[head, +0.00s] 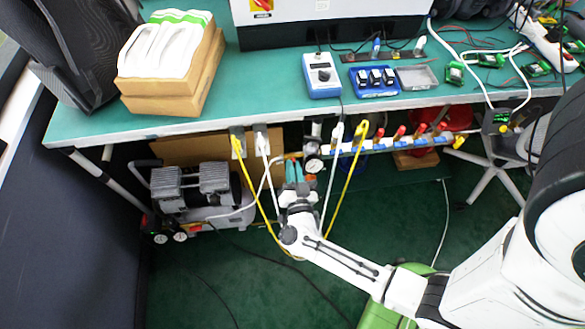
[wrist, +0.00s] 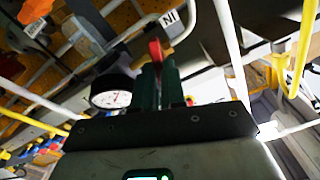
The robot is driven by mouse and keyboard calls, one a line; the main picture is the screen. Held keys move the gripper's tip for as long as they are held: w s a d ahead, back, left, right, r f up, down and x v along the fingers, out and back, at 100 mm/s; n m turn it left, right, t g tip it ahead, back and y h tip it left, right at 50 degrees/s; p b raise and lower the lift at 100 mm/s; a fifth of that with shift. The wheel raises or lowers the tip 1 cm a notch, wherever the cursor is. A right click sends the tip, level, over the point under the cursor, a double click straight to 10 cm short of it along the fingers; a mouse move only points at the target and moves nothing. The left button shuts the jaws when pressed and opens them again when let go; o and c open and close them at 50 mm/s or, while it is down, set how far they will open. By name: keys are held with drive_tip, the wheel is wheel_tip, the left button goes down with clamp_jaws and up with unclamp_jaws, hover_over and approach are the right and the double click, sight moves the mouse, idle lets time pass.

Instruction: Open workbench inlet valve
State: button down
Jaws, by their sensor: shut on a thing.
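The inlet valve's red handle (wrist: 155,50) shows in the wrist view, next to a round white pressure gauge (wrist: 113,92) and an upside-down "IN" label (wrist: 168,18). My gripper (wrist: 158,70) is shut on this handle; its dark green fingers hide the handle's lower part. In the head view my gripper (head: 294,164), with teal fingertips, reaches under the front edge of the workbench (head: 200,128), just left of the gauge (head: 313,164). The handle and valve body are mostly hidden there by the gripper.
Yellow hoses (head: 347,185) and white hoses (head: 335,175) hang on both sides of my wrist. A compressor (head: 195,190) stands at left. Green floor in front is largely clear.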

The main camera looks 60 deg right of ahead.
drive_tip(key=m+b, duration=0.1)
drive_tip(key=m, duration=0.3)
drive_tip(key=m+b, duration=0.1)
drive_tip(key=m, duration=0.4)
drive_tip(key=f+m+b, duration=0.1)
drive_tip(key=m+b, duration=0.1)
drive_tip(key=m, duration=0.2)
drive_tip(key=shift+s+d+f+m, duration=0.1)
drive_tip(key=shift+s+d+m, duration=0.1)
drive_tip(key=shift+s+m, duration=0.2)
drive_tip(key=c, duration=1.2)
unclamp_jaws()
drive_tip(key=shift+w, duration=0.1)
drive_tip(key=b+v, duration=0.1)
drive_tip(key=v, duration=0.9)
drive_tip(key=shift+s+a, duration=0.3)
